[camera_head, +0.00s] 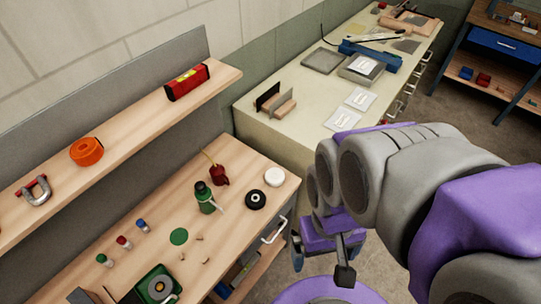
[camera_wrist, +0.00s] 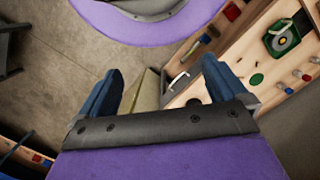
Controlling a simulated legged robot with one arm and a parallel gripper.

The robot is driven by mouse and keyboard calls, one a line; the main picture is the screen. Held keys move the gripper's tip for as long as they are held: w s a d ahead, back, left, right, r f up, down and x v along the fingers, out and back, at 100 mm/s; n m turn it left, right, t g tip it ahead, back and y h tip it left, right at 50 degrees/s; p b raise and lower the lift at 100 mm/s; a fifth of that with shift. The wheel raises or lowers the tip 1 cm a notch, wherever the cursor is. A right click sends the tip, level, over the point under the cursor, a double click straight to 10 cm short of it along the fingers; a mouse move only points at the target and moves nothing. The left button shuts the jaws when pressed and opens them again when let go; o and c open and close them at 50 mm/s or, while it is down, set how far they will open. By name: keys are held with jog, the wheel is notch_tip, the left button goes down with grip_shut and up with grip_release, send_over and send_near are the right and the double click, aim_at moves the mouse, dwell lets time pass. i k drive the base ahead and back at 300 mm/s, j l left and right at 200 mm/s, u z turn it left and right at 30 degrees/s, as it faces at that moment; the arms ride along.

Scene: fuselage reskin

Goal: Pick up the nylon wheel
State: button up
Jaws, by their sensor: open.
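Two small wheels lie at the right end of the wooden workbench in the head view: a plain white disc (camera_head: 274,177), which looks like the nylon wheel, and a black wheel with a pale hub (camera_head: 256,199) just in front of it. They lie flat, close together but apart. My gripper (camera_head: 325,258) hangs to the right of the bench, clear of both wheels. In the wrist view my gripper (camera_wrist: 163,78) has its two blue fingers wide apart, with nothing held between them.
A green bottle (camera_head: 204,197) and a red oil can (camera_head: 216,174) stand left of the wheels. A green disc (camera_head: 179,236) and small coloured bottles lie farther left. A shelf (camera_head: 130,122) overhangs the bench's back. A cream cabinet (camera_head: 252,120) adjoins behind.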

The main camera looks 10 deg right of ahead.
aim_at(275, 177)
jog(key=k+l, duration=0.15)
jog(key=l, duration=0.2)
jog(key=k+l+u, duration=0.1)
jog(key=l, duration=0.3)
jog(key=k+l+u, duration=0.1)
jog(key=k+l, duration=0.35)
jog(key=l, duration=0.2)
